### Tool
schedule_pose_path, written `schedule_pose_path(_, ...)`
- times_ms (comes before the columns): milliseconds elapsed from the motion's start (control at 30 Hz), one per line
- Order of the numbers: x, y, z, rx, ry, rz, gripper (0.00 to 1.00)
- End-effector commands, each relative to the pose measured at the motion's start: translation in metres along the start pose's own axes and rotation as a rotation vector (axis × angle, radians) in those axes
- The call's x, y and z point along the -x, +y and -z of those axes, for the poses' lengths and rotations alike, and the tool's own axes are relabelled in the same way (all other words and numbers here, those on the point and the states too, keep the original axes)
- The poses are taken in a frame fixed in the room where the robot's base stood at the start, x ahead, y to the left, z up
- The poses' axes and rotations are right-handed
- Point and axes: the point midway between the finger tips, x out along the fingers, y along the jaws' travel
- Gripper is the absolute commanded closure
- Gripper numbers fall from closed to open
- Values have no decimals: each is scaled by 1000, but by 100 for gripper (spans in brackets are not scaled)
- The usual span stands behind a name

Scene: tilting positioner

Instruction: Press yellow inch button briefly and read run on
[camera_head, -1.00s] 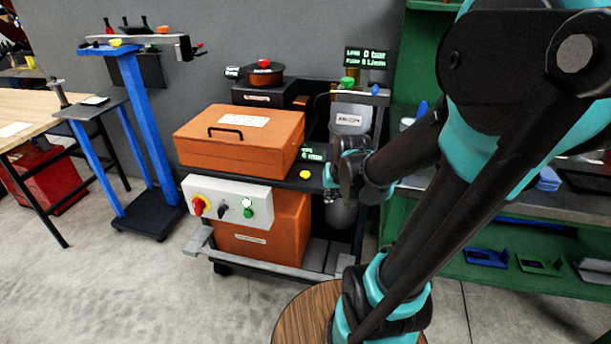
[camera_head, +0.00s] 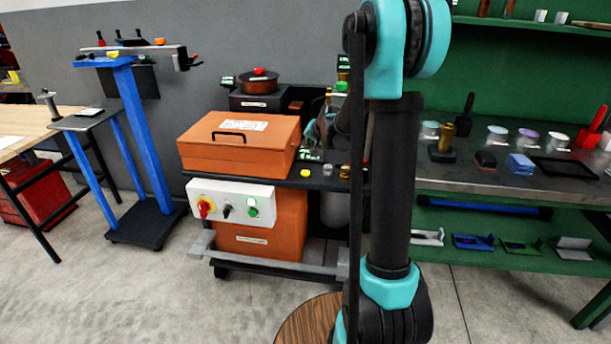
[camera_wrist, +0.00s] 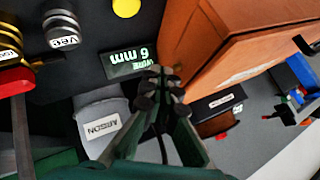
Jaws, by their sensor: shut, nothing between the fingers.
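The yellow button (camera_head: 305,173) sits on the dark top of the cart, just right of the orange box, in the head view. It also shows at the top edge of the wrist view (camera_wrist: 127,7), partly cut off. My gripper (camera_wrist: 160,75) is shut and empty in the wrist view, its fingertips beside a dark display (camera_wrist: 130,62) with green text including "6 mm", upside down there. The fingertips are apart from the yellow button in that picture. In the head view the display (camera_head: 309,155) is too small to read, and my arm hides part of the cart top.
The orange box (camera_head: 239,144) stands close to the button. A grey "ARGON" cylinder (camera_wrist: 100,120) is by the fingers. A white control panel (camera_head: 230,203) is on the cart's front.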

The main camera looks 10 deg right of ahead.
Motion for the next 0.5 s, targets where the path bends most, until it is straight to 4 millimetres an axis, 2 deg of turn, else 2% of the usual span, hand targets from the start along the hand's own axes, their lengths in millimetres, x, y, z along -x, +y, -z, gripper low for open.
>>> schedule_pose_path(500,-5,2,-2,-2,2,2,100)
